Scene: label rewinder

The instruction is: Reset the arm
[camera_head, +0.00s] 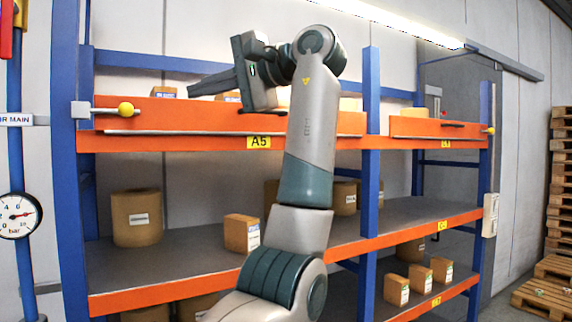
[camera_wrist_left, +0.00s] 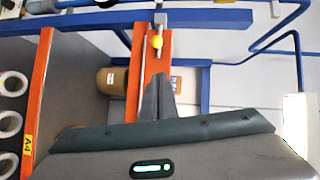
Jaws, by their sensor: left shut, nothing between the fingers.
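My left arm (camera_head: 312,120) rises from the bottom middle of the head view and bends left at the top. My left gripper (camera_head: 200,88) points left in front of the rack's top level, with its fingers together and nothing between them. In the left wrist view the closed dark fingers (camera_wrist_left: 158,98) overlap an orange panel; whether they touch it cannot be told. A rod with a yellow knob (camera_head: 125,109) is at the panel's left end; the knob also shows in the left wrist view (camera_wrist_left: 156,41), beyond the fingertips. My right gripper is not in view.
A blue and orange rack (camera_head: 372,200) holds brown rolls (camera_head: 137,218) and cartons (camera_head: 241,233). A blue pipe with a pressure gauge (camera_head: 18,215) stands at the left. Pallets (camera_head: 560,180) are stacked at the far right. White rolls (camera_wrist_left: 8,124) show in the left wrist view.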

